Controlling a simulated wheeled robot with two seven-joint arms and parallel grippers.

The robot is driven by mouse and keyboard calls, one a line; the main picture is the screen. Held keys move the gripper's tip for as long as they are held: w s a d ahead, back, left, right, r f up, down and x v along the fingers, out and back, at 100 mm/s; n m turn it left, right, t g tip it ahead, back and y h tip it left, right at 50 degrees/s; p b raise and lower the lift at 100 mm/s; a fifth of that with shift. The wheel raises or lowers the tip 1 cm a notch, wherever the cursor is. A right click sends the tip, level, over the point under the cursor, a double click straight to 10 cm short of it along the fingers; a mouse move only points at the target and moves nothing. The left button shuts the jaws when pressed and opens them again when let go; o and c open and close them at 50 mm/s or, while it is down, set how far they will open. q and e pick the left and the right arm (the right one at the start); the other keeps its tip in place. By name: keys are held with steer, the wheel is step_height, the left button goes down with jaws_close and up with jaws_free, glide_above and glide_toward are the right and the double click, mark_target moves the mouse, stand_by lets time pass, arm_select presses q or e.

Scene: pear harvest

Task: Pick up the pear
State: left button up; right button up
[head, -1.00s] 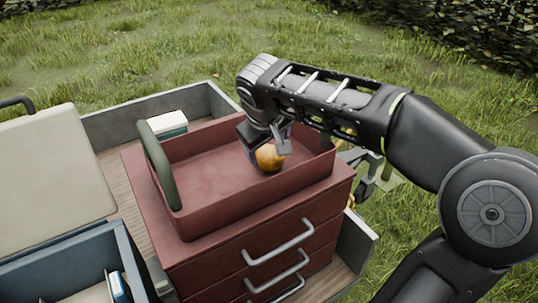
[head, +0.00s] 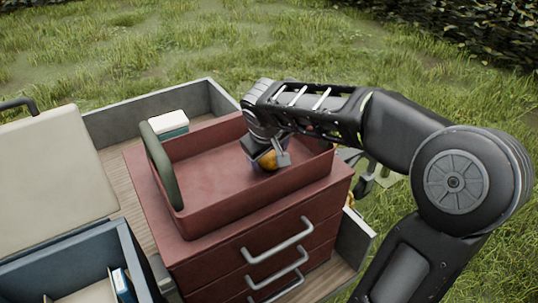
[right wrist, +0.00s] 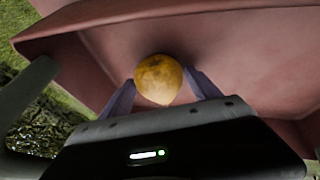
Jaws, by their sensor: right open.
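The pear (head: 269,160) is yellow-orange and lies inside the red tray (head: 215,222), near its right end. The tray sits on top of a red drawer cabinet. My right gripper (head: 268,162) reaches down into the tray over the pear and hides part of it. In the right wrist view the pear (right wrist: 159,79) lies between the two open fingers (right wrist: 161,92), with a gap visible toward the right finger. The left finger is close to it; I cannot tell if it touches. My left gripper is not in view.
The tray has a green handle (head: 161,165) at its left end. The cabinet (head: 235,272) stands in a grey-walled cart (head: 150,112) with a white-and-green box (head: 169,124). A blue open cooler (head: 75,262) is at the lower left. Grass lies around.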

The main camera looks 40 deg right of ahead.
stand_by(0.3)
steer(key=c, duration=1.3)
steer(key=shift+c, duration=0.2)
steer(key=shift+r, duration=0.1)
step_height(320, 180, up, 10)
steer(key=shift+f+b, duration=0.1)
steer(key=shift+b, duration=0.6)
